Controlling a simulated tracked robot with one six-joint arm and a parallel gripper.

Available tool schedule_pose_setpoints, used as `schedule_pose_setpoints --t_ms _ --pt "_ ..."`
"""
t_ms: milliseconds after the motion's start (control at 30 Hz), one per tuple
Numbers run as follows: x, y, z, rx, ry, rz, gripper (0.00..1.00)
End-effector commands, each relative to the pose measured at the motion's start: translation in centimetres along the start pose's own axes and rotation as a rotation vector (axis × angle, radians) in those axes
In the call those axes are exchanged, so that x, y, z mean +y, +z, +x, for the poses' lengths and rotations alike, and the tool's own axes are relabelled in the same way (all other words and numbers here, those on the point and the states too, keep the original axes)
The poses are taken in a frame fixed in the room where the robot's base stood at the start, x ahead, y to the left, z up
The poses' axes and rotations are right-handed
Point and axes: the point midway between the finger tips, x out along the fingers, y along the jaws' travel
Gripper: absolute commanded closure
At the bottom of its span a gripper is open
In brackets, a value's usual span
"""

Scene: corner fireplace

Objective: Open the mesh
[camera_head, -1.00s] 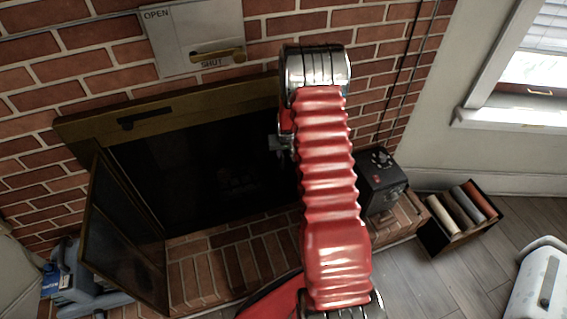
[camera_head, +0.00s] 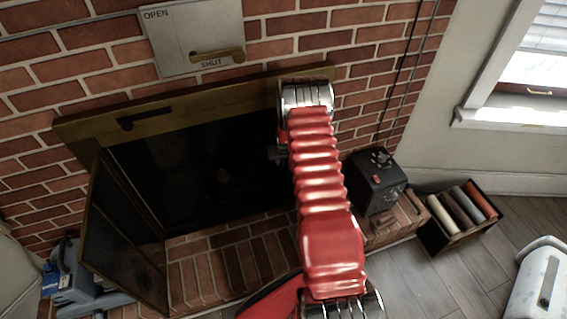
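The fireplace has a brass-coloured frame (camera_head: 190,108) around a dark opening. A dark mesh door panel (camera_head: 122,235) in a brass edge stands swung outward on the left side. The right side of the opening is largely hidden behind my red arm, so I cannot tell how any mesh there stands. My gripper (camera_head: 277,153) shows only as a small dark part at the left of my arm, in front of the right part of the opening. Its fingers are not clear, and I cannot tell whether it touches anything.
A damper plate marked OPEN and SHUT (camera_head: 172,50) with a brass lever (camera_head: 218,56) is on the brick wall above. A black box (camera_head: 376,183) stands on the hearth to the right. A crate of rolls (camera_head: 432,243) is farther right. A blue-grey object (camera_head: 75,285) is at lower left.

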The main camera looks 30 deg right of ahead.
Motion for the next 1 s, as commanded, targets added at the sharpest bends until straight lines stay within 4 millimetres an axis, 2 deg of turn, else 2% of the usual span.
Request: schedule_pose_setpoints --t_ms 200,567,933,1000 --pt "0.0 0.0 1.6 0.000 0.000 0.000 0.73" --pt "0.0 0.0 1.9 0.000 0.000 0.000 0.73" --pt "0.0 0.0 1.9 0.000 0.000 0.000 0.99" --pt "0.0 0.0 1.9 0.000 0.000 0.000 1.00"
